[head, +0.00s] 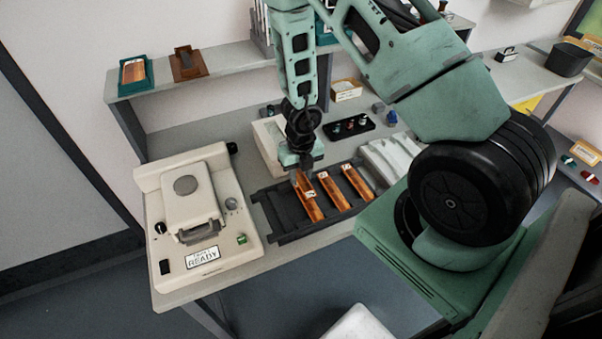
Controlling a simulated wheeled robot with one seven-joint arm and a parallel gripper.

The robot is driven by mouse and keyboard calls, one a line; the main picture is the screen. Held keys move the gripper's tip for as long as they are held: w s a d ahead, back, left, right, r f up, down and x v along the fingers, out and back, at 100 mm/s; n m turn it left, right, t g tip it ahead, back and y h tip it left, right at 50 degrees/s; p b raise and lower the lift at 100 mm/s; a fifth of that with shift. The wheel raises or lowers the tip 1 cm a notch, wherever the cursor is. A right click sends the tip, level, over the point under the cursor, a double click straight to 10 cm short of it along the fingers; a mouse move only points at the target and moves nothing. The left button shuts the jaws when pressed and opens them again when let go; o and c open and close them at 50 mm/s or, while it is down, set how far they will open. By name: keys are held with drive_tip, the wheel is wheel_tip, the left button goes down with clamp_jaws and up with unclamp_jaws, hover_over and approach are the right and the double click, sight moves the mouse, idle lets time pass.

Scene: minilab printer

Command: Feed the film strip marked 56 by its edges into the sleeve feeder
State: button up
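Several orange-brown film strips lie side by side in a black tray (281,239) on the bench. Each has a small white label, too small to read, so I cannot tell which is marked 56. The left strip (311,206), the middle strip (336,195) and the right strip (359,185) show. My gripper (297,176) points down at the far end of the left strip. Its fingers are small and dark here, and I cannot tell if they touch or grip it. A cream machine (228,252) with a READY sign stands left of the tray, likely the sleeve feeder.
A white box (268,150) stands behind the tray, partly hidden by my arm. A black holder with small bottles (330,131) lies farther back. White ribbed pieces (384,158) lie right of the tray.

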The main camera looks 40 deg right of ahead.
drive_tip(key=shift+w+d+p, duration=0.3)
drive_tip(key=shift+w+p, duration=0.65)
drive_tip(key=shift+p, duration=1.15)
drive_tip(key=shift+w+d+p, duration=0.25)
drive_tip(key=shift+w+p, duration=0.7)
drive_tip(key=shift+p, duration=1.15)
drive_tip(key=o, duration=0.6)
drive_tip(key=shift+o, duration=0.2)
drive_tip(key=shift+c, duration=0.5)
wheel_tip(320, 180, up, 8)
drive_tip(key=p, duration=0.7)
drive_tip(key=shift+r+p, duration=0.1)
drive_tip(key=shift+p, duration=0.25)
